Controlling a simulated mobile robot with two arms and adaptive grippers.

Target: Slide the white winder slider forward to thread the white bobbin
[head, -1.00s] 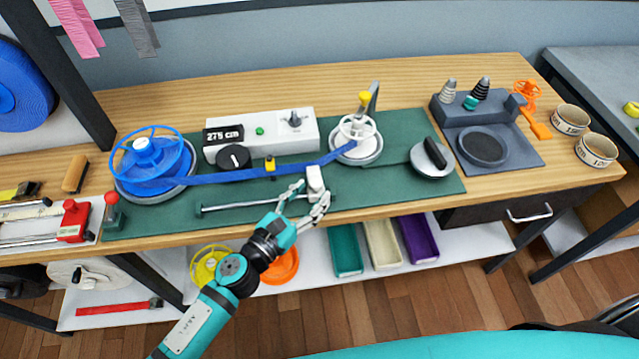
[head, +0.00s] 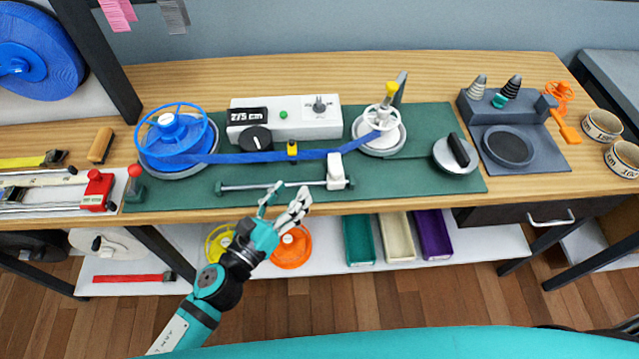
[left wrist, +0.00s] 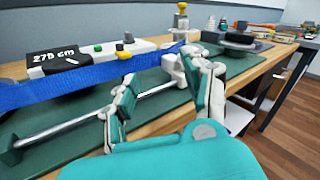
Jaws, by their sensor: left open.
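The white winder slider (head: 336,172) stands at the right end of its metal rail (head: 270,186) on the green mat. It also shows in the left wrist view (left wrist: 171,66). The white bobbin (head: 380,119) sits on a round white base behind and to the right of it. The blue strap (head: 230,158) runs from the blue reel (head: 172,140) to the white bobbin. My left gripper (head: 284,193) is open and empty, in front and to the left of the slider, apart from it in the head view. My right gripper is not in view.
A white box with a 275 cm display (head: 247,115) and a black knob stands behind the strap. A grey round clamp with a black handle (head: 457,152) is to the right. A red-topped lever (head: 135,182) is at the left. The mat's front strip is clear.

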